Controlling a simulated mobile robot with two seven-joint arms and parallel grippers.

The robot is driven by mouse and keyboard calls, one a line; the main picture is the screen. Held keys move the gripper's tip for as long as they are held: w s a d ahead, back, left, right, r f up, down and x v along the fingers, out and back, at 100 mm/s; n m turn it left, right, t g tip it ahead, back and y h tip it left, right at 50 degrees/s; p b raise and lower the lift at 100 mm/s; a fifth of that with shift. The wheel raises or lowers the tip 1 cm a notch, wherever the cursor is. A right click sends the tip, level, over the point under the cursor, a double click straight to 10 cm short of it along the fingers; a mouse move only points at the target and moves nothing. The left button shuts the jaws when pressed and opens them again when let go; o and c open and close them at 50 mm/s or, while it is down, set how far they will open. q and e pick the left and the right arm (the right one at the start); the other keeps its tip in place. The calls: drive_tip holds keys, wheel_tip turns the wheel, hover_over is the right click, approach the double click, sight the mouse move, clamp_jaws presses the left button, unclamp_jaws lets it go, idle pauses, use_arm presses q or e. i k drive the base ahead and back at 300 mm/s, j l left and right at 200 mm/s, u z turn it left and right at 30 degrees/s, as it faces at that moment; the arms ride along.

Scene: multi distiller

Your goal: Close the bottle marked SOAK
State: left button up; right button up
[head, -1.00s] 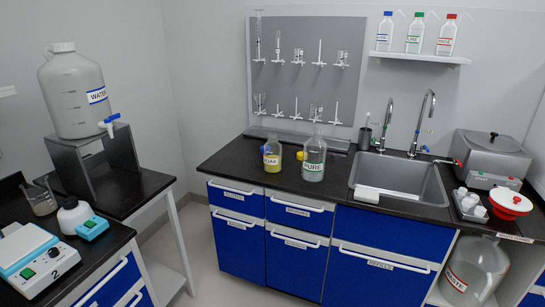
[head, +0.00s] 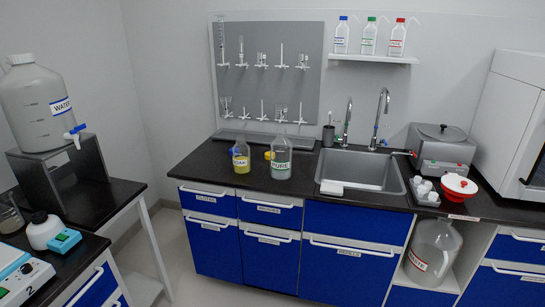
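The SOAK bottle (head: 241,167) stands upright on the black counter, left of the sink. It is clear, with yellow liquid and a label, and its neck appears to have no cap on it. A small blue cap-like piece (head: 233,151) shows at its left side; whether it touches the bottle is unclear. The PURE bottle (head: 281,170) stands just to its right with pale liquid, and its neck also looks bare. A small yellow cap-like piece (head: 267,155) shows at the PURE bottle's left edge. Neither gripper is in view.
The counter (head: 200,163) is clear left of the bottles. A sink (head: 360,172) with taps lies to the right, then a red-and-white container (head: 459,184) and a metal bath (head: 440,150). A side table with the WATER jug (head: 45,100) stands at the left.

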sight(241, 153)
drive_tip(key=i+j+z, duration=0.1)
drive_tip(key=z, duration=0.35)
drive_tip(key=i+j+z, duration=0.2)
drive_tip(key=z, duration=0.2)
drive_tip(key=i+j+z, duration=0.1)
drive_tip(key=j, duration=0.2)
drive_tip(key=i+j+z, duration=0.25)
drive_tip(key=j, duration=0.35)
drive_tip(key=i+j, duration=0.25)
drive_tip(key=j, duration=0.2)
drive_tip(key=i+j, duration=0.2)
drive_tip(key=j, duration=0.2)
